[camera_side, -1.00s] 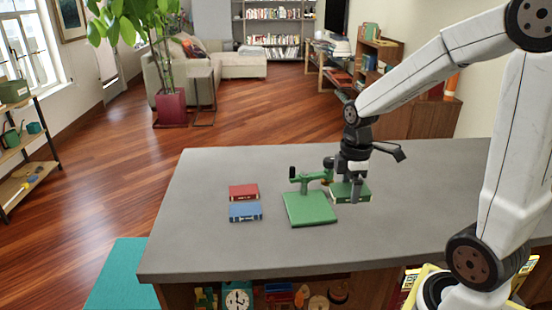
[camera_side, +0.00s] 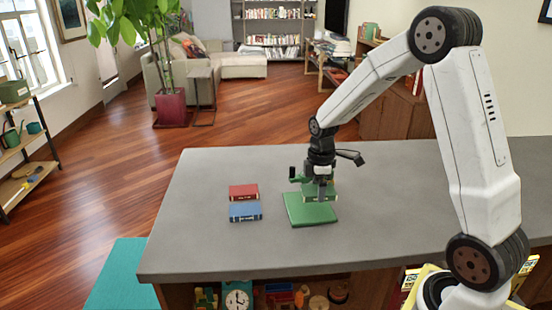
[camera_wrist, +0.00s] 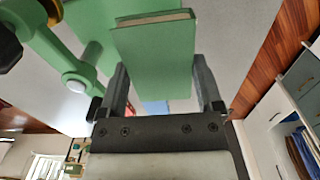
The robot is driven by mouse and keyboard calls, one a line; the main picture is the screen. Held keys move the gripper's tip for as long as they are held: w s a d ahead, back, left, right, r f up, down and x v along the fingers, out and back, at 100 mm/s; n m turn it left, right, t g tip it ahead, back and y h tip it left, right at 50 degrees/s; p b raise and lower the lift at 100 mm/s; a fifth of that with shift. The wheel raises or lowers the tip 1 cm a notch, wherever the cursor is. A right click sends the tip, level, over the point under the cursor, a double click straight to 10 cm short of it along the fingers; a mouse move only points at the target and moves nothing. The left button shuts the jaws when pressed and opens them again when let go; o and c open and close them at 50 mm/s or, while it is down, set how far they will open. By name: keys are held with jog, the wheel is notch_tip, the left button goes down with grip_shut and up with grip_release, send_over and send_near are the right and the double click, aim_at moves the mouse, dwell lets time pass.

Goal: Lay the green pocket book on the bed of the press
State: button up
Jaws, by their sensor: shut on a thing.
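The green pocket book (camera_side: 331,190) is between the fingers of my gripper (camera_side: 320,194), which is shut on it. It is held over the green press, above its flat bed (camera_side: 312,217). A small gap seems to show between book and bed, but contact is hard to judge. In the wrist view the book (camera_wrist: 155,45) lies between the two dark fingers of my gripper (camera_wrist: 160,75). The press's green arm and handle (camera_wrist: 60,65) are close to its left. My gripper hides part of the press in the side view.
A red book (camera_side: 243,191) and a blue book (camera_side: 245,212) lie on the grey table (camera_side: 410,200), left of the press. The table right of the press is clear. Shelves under the table hold a clock (camera_side: 238,299) and other items.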

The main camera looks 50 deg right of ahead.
aim_at(310, 210)
jog(key=shift+w+d+f, duration=0.2)
jog(key=shift+w+f, duration=0.35)
jog(key=shift+f, duration=0.1)
jog(key=shift+w+d+f, duration=0.15)
jog(key=shift+w+f, duration=0.35)
jog(key=shift+f, duration=0.15)
jog(key=shift+w+f, duration=0.25)
jog(key=shift+f, duration=1.6)
jog(key=o, duration=1)
jog(key=shift+f, duration=0.1)
jog(key=shift+o, duration=0.2)
notch_tip(310, 210, up, 12)
jog(key=shift+r, duration=0.15)
